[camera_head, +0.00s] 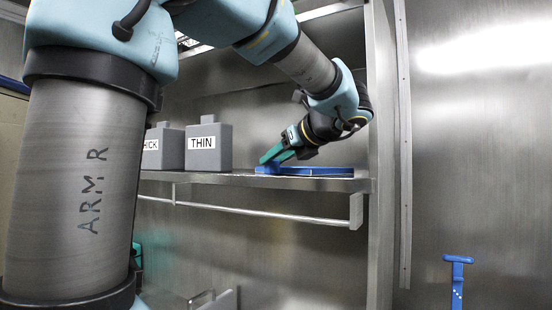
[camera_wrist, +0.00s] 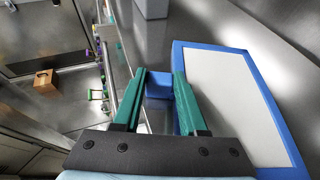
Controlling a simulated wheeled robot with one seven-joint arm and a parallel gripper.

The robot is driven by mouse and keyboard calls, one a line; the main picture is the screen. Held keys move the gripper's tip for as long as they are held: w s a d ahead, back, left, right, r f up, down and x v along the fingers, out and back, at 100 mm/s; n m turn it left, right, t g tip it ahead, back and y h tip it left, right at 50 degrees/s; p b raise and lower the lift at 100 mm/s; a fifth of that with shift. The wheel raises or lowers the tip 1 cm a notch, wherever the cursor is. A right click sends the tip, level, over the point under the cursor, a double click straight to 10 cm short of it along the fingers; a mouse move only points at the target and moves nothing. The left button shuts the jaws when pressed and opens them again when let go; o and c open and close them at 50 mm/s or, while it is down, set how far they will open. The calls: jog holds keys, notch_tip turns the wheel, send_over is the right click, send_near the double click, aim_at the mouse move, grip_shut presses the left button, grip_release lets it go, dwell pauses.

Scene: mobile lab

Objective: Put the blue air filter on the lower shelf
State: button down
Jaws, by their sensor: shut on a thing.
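The blue air filter (camera_head: 318,171) lies flat on or just above the metal shelf (camera_head: 230,179), near its right end. In the wrist view, the filter (camera_wrist: 271,103) is a blue frame around a pale panel. My gripper (camera_head: 268,156) reaches down to its left end. The green fingers (camera_wrist: 160,75) are on either side of a blue block (camera_wrist: 158,88) at the filter's edge and are shut on it. Whether the filter's underside touches the shelf cannot be told.
Two grey containers, one marked THIN (camera_head: 208,158) and one marked THICK (camera_head: 163,160), stand left of the filter. A metal post (camera_head: 380,130) rises at the shelf's right end. A rail (camera_head: 260,211) runs below the front edge. A blue handle (camera_head: 458,272) is at lower right.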

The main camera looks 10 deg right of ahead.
jog(key=shift+c, duration=2.2)
grip_release()
jog(key=shift+r, duration=0.1)
jog(key=b+v, duration=0.2)
jog(key=v, duration=1)
